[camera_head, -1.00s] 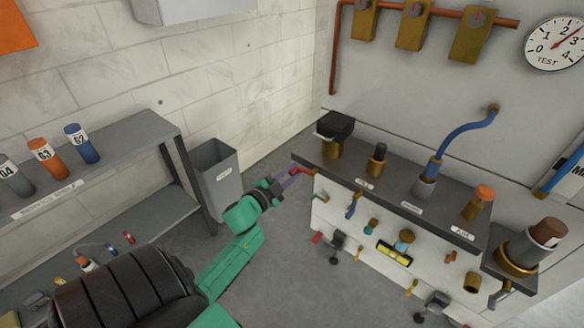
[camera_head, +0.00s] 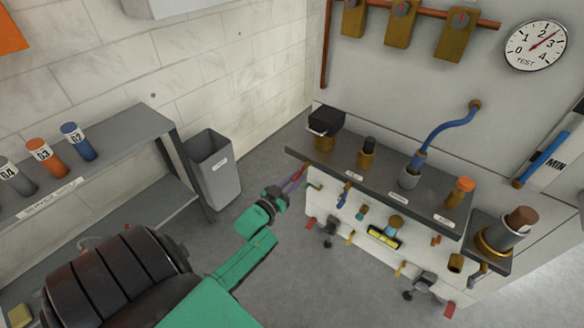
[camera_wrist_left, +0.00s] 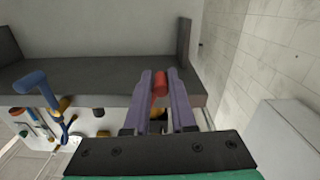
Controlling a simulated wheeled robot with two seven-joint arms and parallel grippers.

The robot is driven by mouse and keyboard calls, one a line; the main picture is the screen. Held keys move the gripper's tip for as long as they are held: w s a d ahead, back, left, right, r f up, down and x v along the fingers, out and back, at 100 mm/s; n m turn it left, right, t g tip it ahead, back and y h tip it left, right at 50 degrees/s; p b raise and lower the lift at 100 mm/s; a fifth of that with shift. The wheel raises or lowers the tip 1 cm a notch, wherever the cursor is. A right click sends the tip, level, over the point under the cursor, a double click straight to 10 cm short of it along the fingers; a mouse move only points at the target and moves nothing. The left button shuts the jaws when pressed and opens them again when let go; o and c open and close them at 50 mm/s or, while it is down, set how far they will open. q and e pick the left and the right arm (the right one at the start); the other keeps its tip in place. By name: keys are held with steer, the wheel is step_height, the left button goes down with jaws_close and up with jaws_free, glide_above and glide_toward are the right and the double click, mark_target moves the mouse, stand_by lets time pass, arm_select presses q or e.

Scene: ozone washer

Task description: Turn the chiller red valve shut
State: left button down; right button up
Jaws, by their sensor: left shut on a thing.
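The chiller's red valve handle (camera_head: 298,174) is at the left end of the panel front, below the grey ledge's corner. In the left wrist view the red handle (camera_wrist_left: 160,83) is between two purple fingers. My left gripper (camera_head: 291,182) is shut on it, and its fingertips (camera_wrist_left: 159,72) sit on either side of the handle. The fingers and wrist hide part of the handle and its stem. I cannot read the valve's exact angle. My right gripper is in neither view.
The grey ledge (camera_head: 376,180) carries several fittings. A blue lever (camera_head: 343,196) and other small valves are on the panel to the right. A grey bin (camera_head: 212,170) and a shelf (camera_head: 90,150) stand left. The floor between is clear.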

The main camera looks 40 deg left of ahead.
arm_select(q)
steer(key=shift+d+f+n+p, duration=0.1)
steer(key=shift+d+n+p, duration=0.35)
steer(key=shift+n, duration=0.65)
steer(key=shift+d+f+n+p, duration=0.1)
steer(key=shift+d+n+p, duration=0.15)
steer(key=shift+d+n, duration=0.65)
steer(key=shift+a+n, duration=0.2)
steer(key=shift+n, duration=0.1)
steer(key=c, duration=0.8)
jaws_free()
steer(key=shift+s, duration=0.1)
steer(key=s, duration=1.4)
steer(key=shift+s+d+p, duration=0.15)
steer(key=shift+s+p, duration=0.05)
steer(key=shift+p, duration=0.1)
